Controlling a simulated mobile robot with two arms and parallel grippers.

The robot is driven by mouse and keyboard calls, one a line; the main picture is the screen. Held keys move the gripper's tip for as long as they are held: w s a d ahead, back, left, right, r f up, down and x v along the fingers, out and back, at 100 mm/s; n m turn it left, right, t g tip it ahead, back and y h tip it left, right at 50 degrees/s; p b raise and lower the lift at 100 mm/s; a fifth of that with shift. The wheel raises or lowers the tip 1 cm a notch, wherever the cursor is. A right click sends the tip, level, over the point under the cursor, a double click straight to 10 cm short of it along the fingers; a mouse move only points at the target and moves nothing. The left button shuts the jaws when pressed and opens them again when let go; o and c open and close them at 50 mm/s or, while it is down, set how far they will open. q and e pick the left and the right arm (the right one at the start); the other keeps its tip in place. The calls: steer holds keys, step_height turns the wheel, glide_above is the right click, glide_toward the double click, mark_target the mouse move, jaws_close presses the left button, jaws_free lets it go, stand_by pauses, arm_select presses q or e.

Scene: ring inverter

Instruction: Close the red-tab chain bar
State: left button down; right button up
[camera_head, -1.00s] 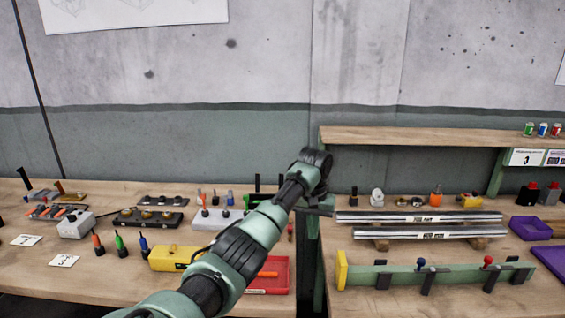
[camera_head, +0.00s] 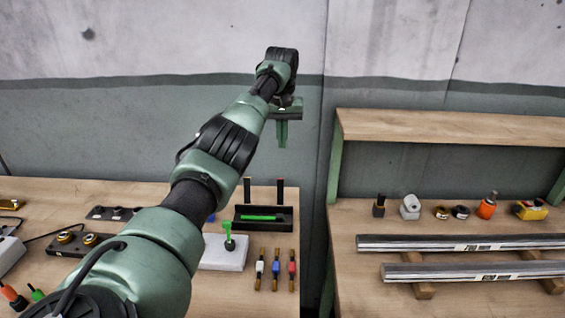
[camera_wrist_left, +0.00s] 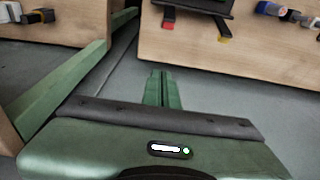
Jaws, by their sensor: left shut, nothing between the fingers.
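My left gripper (camera_head: 282,135) is shut and empty in the head view, held in the air near the wall, beyond the back edge of the left bench. Its closed fingers (camera_wrist_left: 163,88) show in the wrist view. A black holder (camera_head: 263,219) with a green strip sits at the bench's back edge. Two dark bars stick up from it in the head view. The wrist view shows a dark bar with a red tab (camera_wrist_left: 168,24) and another with a yellow tab (camera_wrist_left: 223,39). The red-tab bar appears to be the right one (camera_head: 280,190) in the head view. The gripper is apart from both.
A white block with a green tool (camera_head: 229,236) and several coloured small parts (camera_head: 276,266) lie before the holder. The right bench (camera_head: 345,250) carries long metal rails (camera_head: 440,242) and has a raised shelf (camera_head: 450,128). A gap separates the benches.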

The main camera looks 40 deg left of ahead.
arm_select(q)
steer(key=p, duration=1.3)
glide_above(280, 191)
steer(key=w+a, duration=0.2)
steer(key=w, duration=0.1)
steer(key=shift+f, duration=4.25)
arm_select(e)
step_height(280, 191, up, 13)
steer(key=shift+s+d, duration=0.2)
steer(key=shift+s, duration=0.15)
arm_select(q)
steer(key=shift+a, duration=0.1)
arm_select(e)
steer(key=shift+d, duration=0.1)
